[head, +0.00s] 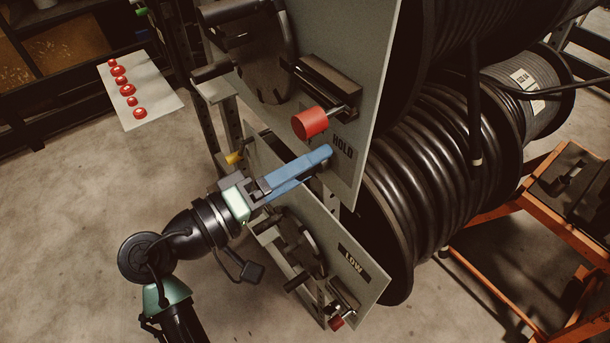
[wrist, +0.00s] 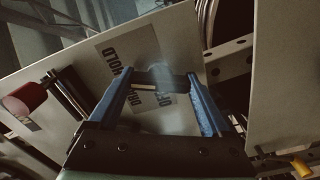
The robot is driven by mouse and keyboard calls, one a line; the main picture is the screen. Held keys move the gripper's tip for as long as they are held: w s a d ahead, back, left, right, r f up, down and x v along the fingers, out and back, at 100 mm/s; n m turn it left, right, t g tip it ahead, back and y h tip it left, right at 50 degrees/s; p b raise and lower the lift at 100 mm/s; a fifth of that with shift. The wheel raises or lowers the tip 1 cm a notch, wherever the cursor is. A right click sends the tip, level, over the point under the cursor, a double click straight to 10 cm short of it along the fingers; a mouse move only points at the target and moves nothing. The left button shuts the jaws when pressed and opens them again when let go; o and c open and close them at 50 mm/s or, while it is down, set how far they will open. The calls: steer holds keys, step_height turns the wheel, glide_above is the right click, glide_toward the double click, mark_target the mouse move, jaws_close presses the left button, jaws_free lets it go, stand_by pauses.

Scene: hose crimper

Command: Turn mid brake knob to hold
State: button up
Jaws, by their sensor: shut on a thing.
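My gripper (head: 318,160) reaches up to the pale panel (head: 365,90) with the HOLD label (head: 343,147). Its blue fingers are shut on a dark brake knob (wrist: 165,77), seen between the fingertips in the wrist view. A short pale bar shows on or by the knob. In the head view my fingers hide the knob. Rotated lettering, including HOLD (wrist: 118,60), shows on the panel around it. I cannot tell which mark the knob points to.
A red-ended lever (head: 310,123) sticks out just above my fingers; its red end also shows at left in the wrist view (wrist: 24,97). A lower panel reads LOW (head: 353,262). Black hose reels (head: 440,170) stand behind. A board with several red buttons (head: 150,83) lies left.

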steer(key=shift+f+m+b, duration=0.15)
steer(key=shift+m+b, duration=0.3)
steer(key=shift+m, duration=0.05)
steer(key=o, duration=1.2)
steer(key=shift+c, duration=0.2)
steer(key=v, duration=1.3)
